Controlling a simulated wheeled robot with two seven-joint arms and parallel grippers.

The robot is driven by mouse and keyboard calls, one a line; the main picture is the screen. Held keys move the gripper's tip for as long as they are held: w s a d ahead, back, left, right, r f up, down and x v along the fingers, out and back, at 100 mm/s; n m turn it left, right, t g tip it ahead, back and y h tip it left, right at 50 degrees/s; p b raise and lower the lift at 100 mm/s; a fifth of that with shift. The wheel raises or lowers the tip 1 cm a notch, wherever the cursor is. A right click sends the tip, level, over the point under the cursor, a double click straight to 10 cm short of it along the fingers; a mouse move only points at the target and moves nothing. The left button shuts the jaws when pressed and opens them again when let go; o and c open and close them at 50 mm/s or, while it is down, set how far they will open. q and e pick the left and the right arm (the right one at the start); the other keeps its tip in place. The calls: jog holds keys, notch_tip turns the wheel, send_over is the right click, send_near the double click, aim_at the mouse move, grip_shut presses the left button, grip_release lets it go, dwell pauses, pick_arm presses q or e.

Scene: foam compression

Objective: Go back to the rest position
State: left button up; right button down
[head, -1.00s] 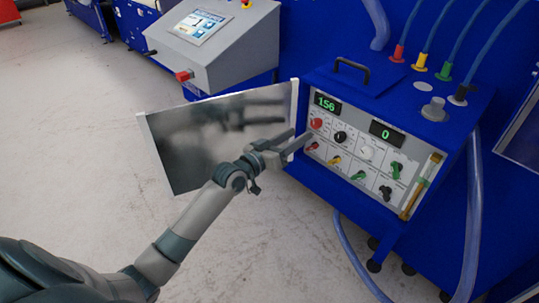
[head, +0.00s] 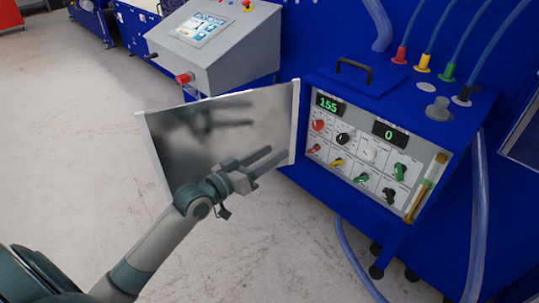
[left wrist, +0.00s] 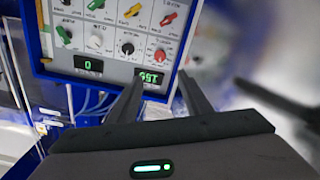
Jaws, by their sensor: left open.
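My left gripper (head: 266,164) is open and empty in the head view. It is in front of the open metal door panel (head: 185,140), left of the blue control box (head: 340,80). The box's front face (head: 362,160) carries several coloured knobs and two green displays, reading 155 (head: 327,105) and 0 (head: 390,133). In the left wrist view the two fingers (left wrist: 155,85) are apart, with the upside-down panel (left wrist: 110,45) beyond them. I cannot see my right gripper.
A grey console with a screen (head: 205,30) and a red knob stands behind the door. Coloured hose fittings (head: 423,62) sit on top of the box, and clear hoses (head: 478,200) hang at its right. The floor (head: 70,130) at left is clear.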

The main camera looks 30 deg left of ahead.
pick_arm(q)
jog(key=s+a+f+n+g+y, duration=0.1)
jog(key=s+a+f+g+y, duration=0.1)
jog(key=f, duration=1.4)
jog(key=s+a+f+g+y, duration=0.1)
jog(key=a+f+g+y, duration=0.15)
jog(key=f, duration=1.35)
jog(key=s+d+f+g, duration=0.1)
jog(key=s+f, duration=0.3)
jog(key=f, duration=0.3)
jog(key=s+f+g, duration=0.2)
jog(key=s+f, duration=0.2)
jog(key=f, duration=0.3)
jog(key=s+d+f+m+g, duration=0.1)
jog(key=s+d+f+g, duration=0.1)
jog(key=s+f, duration=0.6)
jog(key=s+d+f+m+g, duration=0.1)
jog(key=s+d+f, duration=0.3)
jog(key=s, duration=1.3)
jog(key=s+d+f+m+g+y, duration=0.1)
jog(key=s+d+f+g, duration=0.2)
jog(key=s+f, duration=0.9)
jog(key=shift+s+m+g, duration=0.2)
jog(key=shift+m+g, duration=0.15)
jog(key=shift+m, duration=0.05)
